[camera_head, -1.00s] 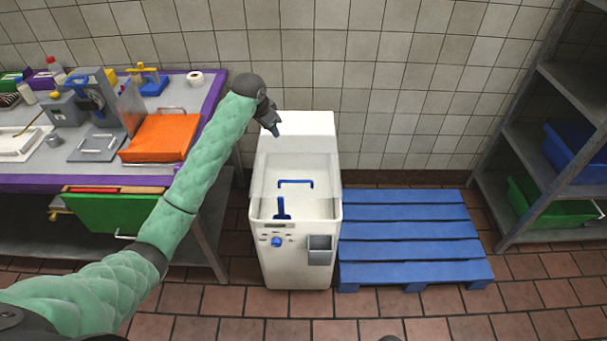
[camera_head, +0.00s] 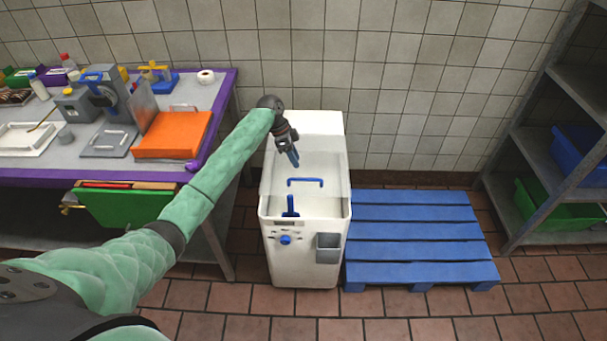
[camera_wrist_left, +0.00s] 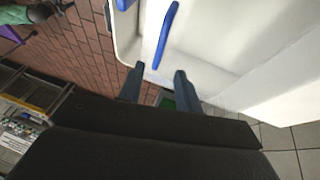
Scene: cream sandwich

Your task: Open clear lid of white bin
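The white bin (camera_head: 303,255) stands on the floor in the middle of the head view. Its clear lid (camera_head: 325,172) lies shut over the top and carries a blue handle (camera_head: 305,182). My left gripper (camera_head: 291,158) hangs over the back part of the lid, behind the handle, fingers pointing down. In the left wrist view its two fingers (camera_wrist_left: 159,82) are spread apart with nothing between them. The blue handle (camera_wrist_left: 167,33) shows ahead of the fingers there, apart from them. My right gripper is not in view.
A blue pallet (camera_head: 420,235) lies close to the bin's right side. A purple-edged table (camera_head: 60,172) with an orange case (camera_head: 173,135) and tools stands on the left. A grey shelf (camera_head: 540,150) with crates stands on the right. A tiled wall is behind.

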